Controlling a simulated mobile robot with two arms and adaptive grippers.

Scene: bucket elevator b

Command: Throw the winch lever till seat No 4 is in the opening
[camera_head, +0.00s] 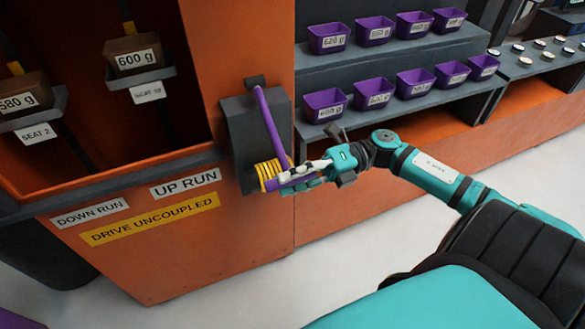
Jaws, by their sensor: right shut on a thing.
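The winch (236,135) is a dark grey box on the orange column, with a coil of yellow rope (265,172) low on its front. Its purple lever (268,118) slants from the box's top down to the coil. My right gripper (292,175) is shut at the lever's lower purple end, beside the coil; the fingers partly hide the contact. In the opening at left, seat 2 (36,133) holds a brown block marked 580 g (20,100). A higher seat (148,90), its number too blurred to read, holds a brown 600 g block (132,58). My left gripper is out of view.
Labels below the opening read DOWN RUN (90,212), UP RUN (185,184) and DRIVE UNCOUPLED (150,219). Purple weight-labelled bins (328,104) stand on dark stepped shelves at right. Small round pieces (540,43) sit on a far-right ledge. The pale floor is clear.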

